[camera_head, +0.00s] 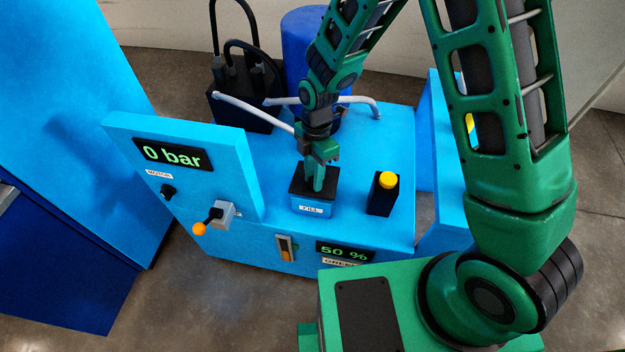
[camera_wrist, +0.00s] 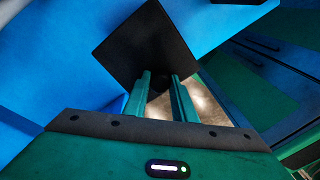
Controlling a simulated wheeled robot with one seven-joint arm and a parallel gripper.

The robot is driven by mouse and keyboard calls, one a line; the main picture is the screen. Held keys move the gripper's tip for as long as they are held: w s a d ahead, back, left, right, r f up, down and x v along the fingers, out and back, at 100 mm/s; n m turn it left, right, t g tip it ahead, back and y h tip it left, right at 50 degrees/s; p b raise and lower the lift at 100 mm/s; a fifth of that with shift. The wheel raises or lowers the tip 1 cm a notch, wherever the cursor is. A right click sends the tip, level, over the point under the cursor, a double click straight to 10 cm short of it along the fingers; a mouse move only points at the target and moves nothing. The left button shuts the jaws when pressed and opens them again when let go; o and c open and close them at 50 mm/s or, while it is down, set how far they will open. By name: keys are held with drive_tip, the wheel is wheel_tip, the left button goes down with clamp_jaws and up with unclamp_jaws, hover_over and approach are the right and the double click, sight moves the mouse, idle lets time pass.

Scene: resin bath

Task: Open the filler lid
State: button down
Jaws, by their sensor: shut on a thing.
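The filler lid (camera_head: 300,184) is a black square plate on top of the small blue box labelled FILL (camera_head: 311,209). In the head view it looks flat on the box. In the wrist view the lid (camera_wrist: 150,42) fills the upper middle, just beyond the fingertips. My gripper (camera_head: 318,186) points down onto the lid and partly covers it. In the wrist view the fingers of my gripper (camera_wrist: 161,84) stand a small gap apart, shut on a dark knob on the lid. The knob is mostly hidden.
A yellow button on a black block (camera_head: 384,190) stands right of the box. A panel reading 0 bar (camera_head: 172,154) with an orange-tipped lever (camera_head: 210,220) stands left. A 50 % display (camera_head: 344,251) is in front. White pipes (camera_head: 360,101) run behind.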

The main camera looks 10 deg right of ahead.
drive_tip(key=shift+w+d+r+g+y, duration=0.15)
drive_tip(key=shift+w+r+g+y, duration=0.05)
drive_tip(key=shift+w+r+g, duration=0.3)
drive_tip(key=shift+w+d+r+g+y, duration=0.2)
drive_tip(key=shift+w+r+g, duration=0.15)
drive_tip(key=shift+w+g, duration=0.2)
drive_tip(key=shift+w+d+r+g+y, duration=0.15)
drive_tip(key=shift+w+r+g+y, duration=0.1)
drive_tip(key=shift+w+r+g, duration=0.45)
drive_tip(key=shift+w+d+r+g+y, duration=0.1)
drive_tip(key=shift+w+r+g+y, duration=0.25)
drive_tip(key=shift+g, duration=0.6)
drive_tip(key=shift+w+f, duration=0.1)
drive_tip(key=shift+w, duration=0.05)
drive_tip(key=c, duration=1.5)
unclamp_jaws()
drive_tip(key=shift+o, duration=0.2)
drive_tip(key=v, duration=1)
drive_tip(key=shift+w+r, duration=0.25)
drive_tip(key=shift+r, duration=0.05)
drive_tip(key=shift+d, duration=0.1)
